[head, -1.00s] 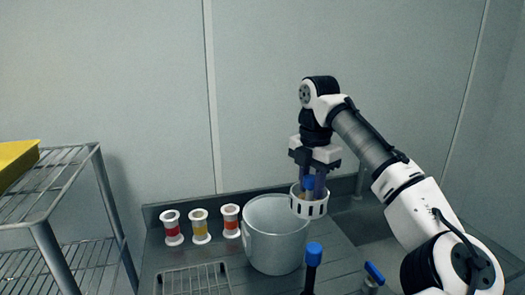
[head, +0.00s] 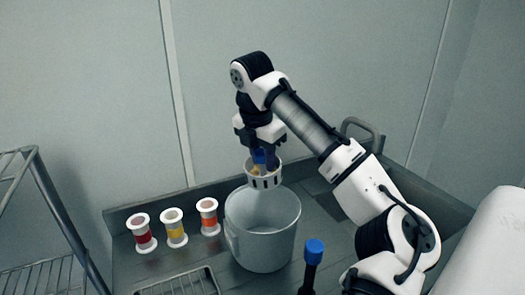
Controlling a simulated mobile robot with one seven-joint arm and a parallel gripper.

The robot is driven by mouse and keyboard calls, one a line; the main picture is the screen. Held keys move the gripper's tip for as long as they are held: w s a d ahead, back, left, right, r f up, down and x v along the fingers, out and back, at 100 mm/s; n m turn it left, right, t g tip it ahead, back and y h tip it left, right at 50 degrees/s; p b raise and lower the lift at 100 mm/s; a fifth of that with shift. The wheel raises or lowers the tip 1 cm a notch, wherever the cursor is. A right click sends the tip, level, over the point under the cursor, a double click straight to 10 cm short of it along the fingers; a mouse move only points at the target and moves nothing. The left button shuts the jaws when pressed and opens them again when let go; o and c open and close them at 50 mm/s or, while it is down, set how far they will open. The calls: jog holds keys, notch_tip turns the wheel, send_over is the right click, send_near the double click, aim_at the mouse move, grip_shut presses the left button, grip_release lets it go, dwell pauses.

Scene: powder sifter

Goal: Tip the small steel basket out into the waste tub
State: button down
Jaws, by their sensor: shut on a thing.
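The small steel basket (head: 265,181) is a pale, slotted cup with a blue part and a yellowish part showing at its top. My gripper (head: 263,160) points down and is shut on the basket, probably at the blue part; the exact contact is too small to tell. The basket is held roughly upright over the back rim of the waste tub (head: 262,245), a large light-grey bucket on the dark counter. The tub's visible inside looks empty; its bottom is hidden.
Several white spools with red (head: 142,233), yellow (head: 174,228) and orange (head: 208,217) bands stand left of the tub. A wire rack (head: 180,284) lies in front of them. A blue-topped black post (head: 313,258) stands front right. A metal shelf (head: 40,230) is at left.

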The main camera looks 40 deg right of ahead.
aim_at(255, 190)
jog(key=f+h, duration=0.1)
jog(key=a+f+t+h, duration=0.1)
jog(key=h, duration=0.1)
jog(key=f+h, duration=0.1)
jog(key=shift+s+a+f+t, duration=0.1)
jog(key=shift+s+a+t, duration=0.15)
jog(key=shift+a+t, duration=0.05)
jog(key=h, duration=0.1)
jog(key=t+h, duration=0.1)
jog(key=h, duration=0.1)
jog(key=a+f+h, duration=0.1)
jog(key=shift+s+t, duration=0.15)
jog(key=shift+t, duration=0.15)
jog(key=shift+f+h+b, duration=0.2)
jog(key=shift+h+b, duration=0.2)
jog(key=shift+b, duration=0.4)
jog(key=shift+f+t+h+b, duration=0.15)
jog(key=shift+t+h+b, duration=0.25)
jog(key=shift+b, duration=0.85)
jog(key=h+b, duration=0.1)
jog(key=b, duration=0.2)
jog(key=shift+a+f, duration=0.15)
jog(key=shift+a, duration=0.05)
jog(key=shift+s+f+h+b, duration=0.1)
jog(key=shift+h+b, duration=0.3)
jog(key=shift+b, duration=0.6)
